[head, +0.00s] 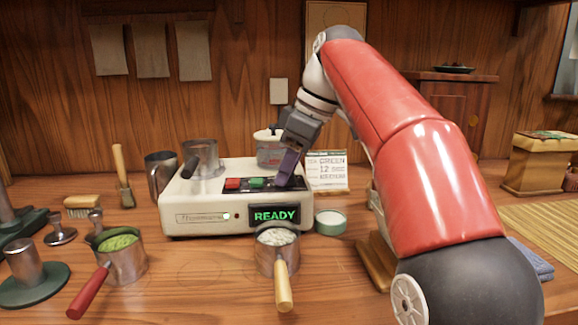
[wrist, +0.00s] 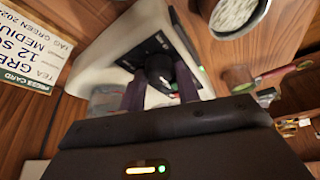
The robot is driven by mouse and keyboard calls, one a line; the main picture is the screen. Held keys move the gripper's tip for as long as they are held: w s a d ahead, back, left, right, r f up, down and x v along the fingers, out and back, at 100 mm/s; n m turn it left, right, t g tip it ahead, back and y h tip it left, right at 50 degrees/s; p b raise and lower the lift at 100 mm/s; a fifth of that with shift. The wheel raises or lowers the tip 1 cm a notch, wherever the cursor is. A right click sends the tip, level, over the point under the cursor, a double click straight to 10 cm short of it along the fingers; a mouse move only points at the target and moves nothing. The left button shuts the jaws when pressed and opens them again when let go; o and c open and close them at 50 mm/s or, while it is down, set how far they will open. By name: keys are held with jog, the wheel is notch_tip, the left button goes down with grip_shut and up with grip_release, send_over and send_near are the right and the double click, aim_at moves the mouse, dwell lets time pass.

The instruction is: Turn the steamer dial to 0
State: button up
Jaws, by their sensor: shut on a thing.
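The steamer (head: 190,215) is a cream box on the table with a green READY display (head: 274,216), a red button (head: 233,184) and a green button (head: 256,183). My gripper (head: 286,170) reaches down onto the right part of its dark top panel. In the wrist view, the black dial (wrist: 160,72) sits between my two purple fingers (wrist: 158,95), which are shut on it. The dial is hidden behind my fingers in the head view. Its number setting cannot be read.
A metal cup (head: 203,158) stands on the steamer's left top. A press card (head: 328,171) stands behind right. A yellow-handled pan (head: 279,255) of pale leaves and a red-handled pan (head: 118,258) of green tea stand in front. A round green tin (head: 331,222) sits right of the display.

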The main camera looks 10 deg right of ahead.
aim_at(298, 186)
dwell(0.3)
jog(key=o, duration=0.7)
jog(key=shift+r, duration=0.1)
jog(key=v, duration=0.4)
jog(key=shift+w, duration=0.1)
jog(key=s+d, duration=0.4)
jog(key=d, duration=0.7)
jog(key=shift+s+d+r, duration=0.25)
jog(key=shift+s+r, duration=0.1)
jog(key=shift+r, duration=0.05)
jog(key=shift+s, duration=0.1)
